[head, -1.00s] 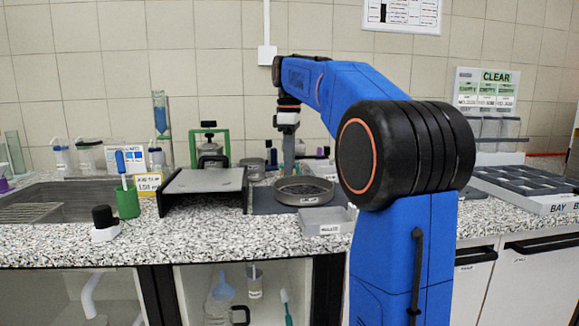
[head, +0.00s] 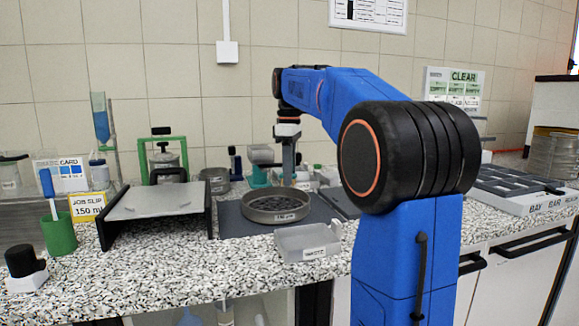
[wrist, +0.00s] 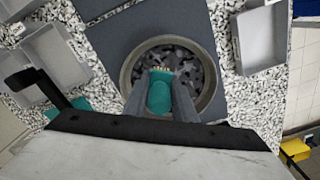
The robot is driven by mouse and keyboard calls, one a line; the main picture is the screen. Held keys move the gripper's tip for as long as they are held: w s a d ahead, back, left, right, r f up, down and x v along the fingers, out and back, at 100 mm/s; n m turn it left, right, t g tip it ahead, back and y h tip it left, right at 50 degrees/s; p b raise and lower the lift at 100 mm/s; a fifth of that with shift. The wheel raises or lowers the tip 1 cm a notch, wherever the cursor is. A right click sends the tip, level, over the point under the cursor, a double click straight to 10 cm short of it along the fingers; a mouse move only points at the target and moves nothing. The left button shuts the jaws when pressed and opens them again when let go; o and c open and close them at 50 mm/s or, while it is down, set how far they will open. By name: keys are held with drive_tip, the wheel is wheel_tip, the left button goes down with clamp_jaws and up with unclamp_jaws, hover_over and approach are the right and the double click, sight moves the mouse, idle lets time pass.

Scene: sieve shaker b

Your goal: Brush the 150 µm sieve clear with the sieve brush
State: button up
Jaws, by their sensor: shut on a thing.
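The 150 µm sieve (head: 276,207) is a round metal sieve with a label on its front, lying on a dark mat on the bench. In the wrist view its rim (wrist: 126,82) surrounds dark grey pieces spread over the mesh. My gripper (wrist: 160,92) is shut on the teal sieve brush (wrist: 159,97), whose pale bristle end points into the sieve. In the head view my gripper (head: 288,172) hangs pointing down over the back part of the sieve. Whether the bristles touch the mesh I cannot tell.
A grey labelled tray (head: 307,243) stands just in front of the sieve. A black-sided stand with a grey top (head: 157,201) is to its left, beside a green cup (head: 59,235) holding a blue-handled tool. A compartment tray (head: 520,188) lies at right.

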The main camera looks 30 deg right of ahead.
sight(278, 207)
drive_tip(key=shift+a+f, duration=0.1)
drive_tip(key=shift+f, duration=2.65)
drive_tip(key=shift+f, duration=0.55)
idle(2.1)
idle(0.3)
drive_tip(key=shift+w+a, duration=0.25)
drive_tip(key=shift+a, duration=1)
drive_tip(key=shift+w+a, duration=0.2)
drive_tip(key=shift+a, duration=1.05)
drive_tip(key=shift+w+a, duration=0.25)
drive_tip(key=shift+a, duration=1)
drive_tip(key=shift+s+d, duration=0.2)
drive_tip(key=shift+d, duration=0.8)
drive_tip(key=shift+s+d, duration=0.15)
drive_tip(key=shift+d, duration=0.8)
